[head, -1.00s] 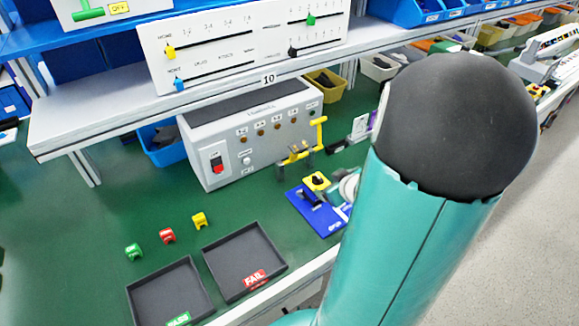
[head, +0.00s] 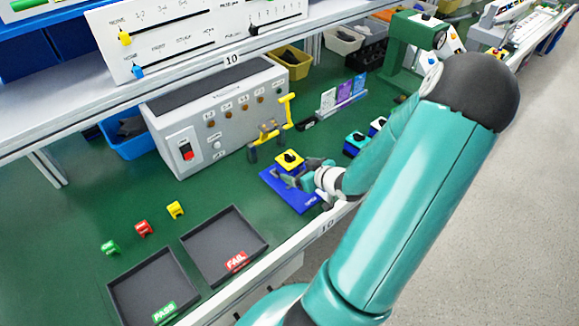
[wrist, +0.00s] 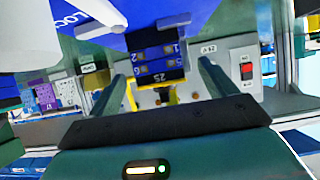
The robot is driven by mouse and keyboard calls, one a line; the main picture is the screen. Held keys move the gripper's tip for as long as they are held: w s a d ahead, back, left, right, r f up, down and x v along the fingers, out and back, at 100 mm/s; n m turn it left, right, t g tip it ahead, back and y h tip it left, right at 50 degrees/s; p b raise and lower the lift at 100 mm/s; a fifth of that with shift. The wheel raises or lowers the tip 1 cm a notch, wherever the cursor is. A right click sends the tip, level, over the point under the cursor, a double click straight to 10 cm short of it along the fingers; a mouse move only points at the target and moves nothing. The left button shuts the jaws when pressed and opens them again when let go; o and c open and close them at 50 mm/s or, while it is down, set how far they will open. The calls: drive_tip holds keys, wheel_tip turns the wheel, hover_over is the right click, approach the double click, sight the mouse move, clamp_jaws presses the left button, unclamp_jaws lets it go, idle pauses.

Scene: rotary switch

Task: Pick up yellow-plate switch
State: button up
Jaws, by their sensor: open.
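The yellow-plate switch (head: 290,161) has a yellow top, a black knob and a blue body. It sits at the back of a blue mat (head: 313,201) near the table's front edge. My gripper (head: 296,177) is open, low over the mat, right at the switch. In the wrist view, the switch's blue terminal side (wrist: 158,66) with dark contacts shows between my two spread fingers (wrist: 160,75), with yellow below it. I cannot tell whether either finger touches it. Part of the mat is hidden behind my gripper.
A grey control box (head: 218,115) with a red rocker stands behind, and a yellow-handled clamp (head: 268,134) is close by. Two more switches (head: 356,143) stand to the right. PASS (head: 152,288) and FAIL (head: 222,245) trays and small coloured blocks (head: 143,228) are left.

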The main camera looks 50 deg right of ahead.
drive_tip(key=x, duration=0.5)
drive_tip(key=shift+w+d+f, duration=0.1)
drive_tip(key=shift+w+f, duration=0.1)
drive_tip(key=shift+w, duration=0.1)
drive_tip(key=c, duration=1.2)
drive_tip(key=shift+r, duration=0.3)
